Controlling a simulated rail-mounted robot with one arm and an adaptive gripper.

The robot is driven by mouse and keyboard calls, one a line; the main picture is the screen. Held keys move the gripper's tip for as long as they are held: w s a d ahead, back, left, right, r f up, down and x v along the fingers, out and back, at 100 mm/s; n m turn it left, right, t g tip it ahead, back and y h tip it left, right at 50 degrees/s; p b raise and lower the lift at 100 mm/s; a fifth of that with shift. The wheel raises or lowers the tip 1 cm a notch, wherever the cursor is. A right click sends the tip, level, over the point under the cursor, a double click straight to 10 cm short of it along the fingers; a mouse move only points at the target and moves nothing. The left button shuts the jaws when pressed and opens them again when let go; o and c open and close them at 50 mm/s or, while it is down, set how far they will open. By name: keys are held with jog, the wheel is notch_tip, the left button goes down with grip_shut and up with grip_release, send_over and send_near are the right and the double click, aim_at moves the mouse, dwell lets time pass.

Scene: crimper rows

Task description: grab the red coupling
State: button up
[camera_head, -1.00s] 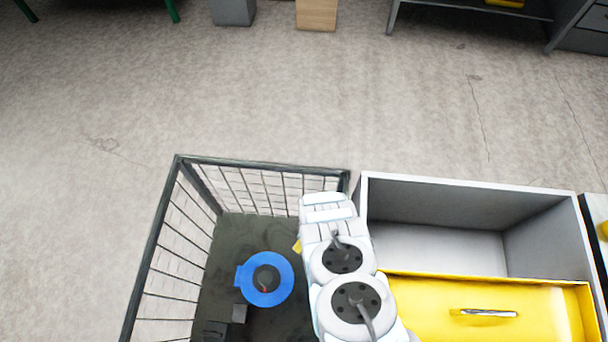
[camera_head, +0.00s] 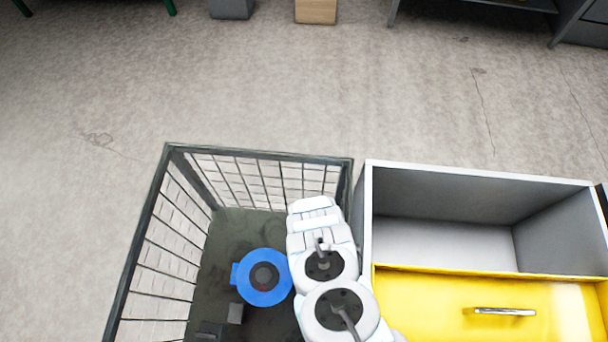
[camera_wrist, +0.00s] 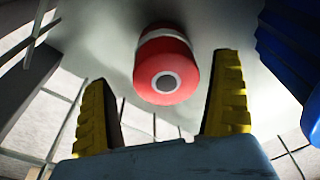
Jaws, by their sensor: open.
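The red coupling (camera_wrist: 166,68) is a short red cylinder with a pale band and a grey-ringed hole in its end. In the wrist view it lies just beyond my gripper (camera_wrist: 163,75), in line with the space between the two yellow fingers. The fingers are spread open, with nothing held; I cannot see contact with the coupling. In the head view my white arm reaches down into the wire-sided crate (camera_head: 137,268) and hides both the gripper and the coupling.
A round blue part (camera_head: 264,292) with a dark centre lies on the crate floor, left of my arm. A small grey block (camera_head: 235,313) lies near it. A grey cabinet (camera_head: 480,176) with a yellow drawer front (camera_head: 430,310) stands close on the right. Open floor lies beyond.

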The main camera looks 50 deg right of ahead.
jog(key=f+b, duration=0.2)
jog(key=f, duration=0.1)
jog(key=shift+a+f+b, duration=0.15)
jog(key=shift+a+b, duration=0.15)
jog(key=shift+a, duration=0.05)
jog(key=shift+w+f+b, duration=0.1)
jog(key=shift+f+b, duration=0.55)
jog(key=shift+b, duration=0.1)
jog(key=shift+r, duration=0.1)
jog(key=c, duration=1.3)
